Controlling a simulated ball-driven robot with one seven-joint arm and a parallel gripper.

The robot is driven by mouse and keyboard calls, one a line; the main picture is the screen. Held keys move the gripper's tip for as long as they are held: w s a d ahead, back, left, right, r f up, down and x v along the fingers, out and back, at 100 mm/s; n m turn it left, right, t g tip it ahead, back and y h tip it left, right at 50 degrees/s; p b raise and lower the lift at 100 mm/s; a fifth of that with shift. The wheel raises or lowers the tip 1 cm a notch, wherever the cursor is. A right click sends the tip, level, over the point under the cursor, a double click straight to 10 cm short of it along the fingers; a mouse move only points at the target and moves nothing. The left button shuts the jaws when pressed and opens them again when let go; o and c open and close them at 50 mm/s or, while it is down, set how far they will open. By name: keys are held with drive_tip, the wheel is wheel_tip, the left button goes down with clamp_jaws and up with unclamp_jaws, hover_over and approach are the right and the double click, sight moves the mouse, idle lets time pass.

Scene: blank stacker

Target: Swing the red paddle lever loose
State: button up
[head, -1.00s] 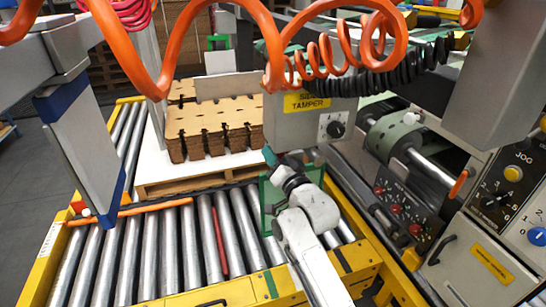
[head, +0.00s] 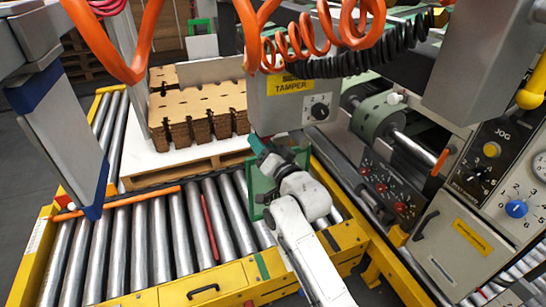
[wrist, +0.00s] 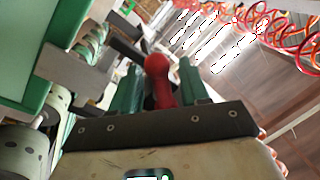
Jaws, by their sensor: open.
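In the wrist view a red lever with a rounded knob end (wrist: 158,68) stands between the two green fingers of my gripper (wrist: 160,76). The fingers are apart on either side of it. I cannot tell whether either finger touches it. In the head view my gripper (head: 257,146) is below the grey side tamper box (head: 292,101), near the pallet's right front corner. Its fingertips show only as a small teal shape, and the lever between them is hidden there.
Stacked brown cardboard blanks (head: 200,115) sit on a white sheet over a pallet (head: 180,172). A red bar (head: 209,228) lies along the rollers (head: 140,245). A control panel with red knobs (head: 398,208) stands right of my arm. Orange coiled hoses (head: 315,45) hang above.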

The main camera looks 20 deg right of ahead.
drive_tip(key=s+d+f, duration=0.1)
drive_tip(key=s, duration=0.8)
drive_tip(key=shift+d, duration=0.15)
drive_tip(key=shift+c, duration=0.2)
